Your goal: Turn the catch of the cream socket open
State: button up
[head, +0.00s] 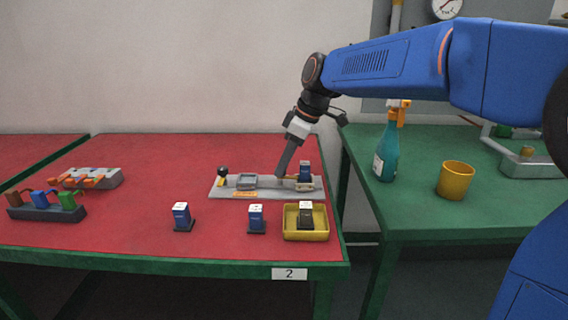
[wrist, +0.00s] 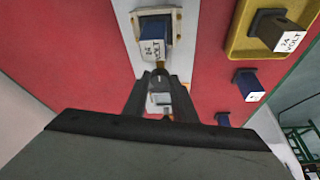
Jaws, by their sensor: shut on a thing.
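The cream socket (head: 314,186) is at the right end of a grey board (head: 222,190) on the red table. A blue block (head: 305,171) stands in it. In the wrist view the cream socket (wrist: 177,14) surrounds the blue block, whose white label faces the camera. My gripper (head: 282,175) reaches down at the socket's left side. In the wrist view my gripper (wrist: 160,76) is shut on the small brass-coloured catch (wrist: 160,66) at the socket's edge. The fingers partly hide the catch, so its exact turn is hard to tell.
A grey socket (head: 245,181) and a black knob (head: 222,172) are on the same board. Two blue blocks (head: 181,216) (head: 256,218) and a yellow tray (head: 322,236) with a dark block stand in front. A coloured lever rack (head: 50,212) is at left.

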jog(key=m, duration=0.2)
jog(key=m+t, duration=0.1)
jog(key=m, duration=0.1)
jog(key=shift+s+a+t+h, duration=0.15)
jog(key=shift+s+t+h, duration=0.05)
jog(key=shift+t+h, duration=0.1)
jog(key=m, duration=0.2)
jog(key=m+t+h, duration=0.1)
jog(key=m, duration=0.1)
jog(key=shift+s+a+m, duration=0.15)
jog(key=shift+m, duration=0.25)
jog(key=m+h, duration=0.1)
jog(key=m, duration=0.1)
jog(key=m+h, duration=0.1)
jog(key=m, duration=0.1)
jog(key=shift+a+m+t, duration=0.2)
jog(key=shift+m+t, duration=0.1)
jog(key=shift+t, duration=0.1)
jog(key=shift+a+m+h, duration=0.15)
jog(key=shift+m+h, duration=0.65)
jog(key=shift+m, duration=1.2)
jog(key=o, duration=1)
jog(key=shift+o, duration=0.2)
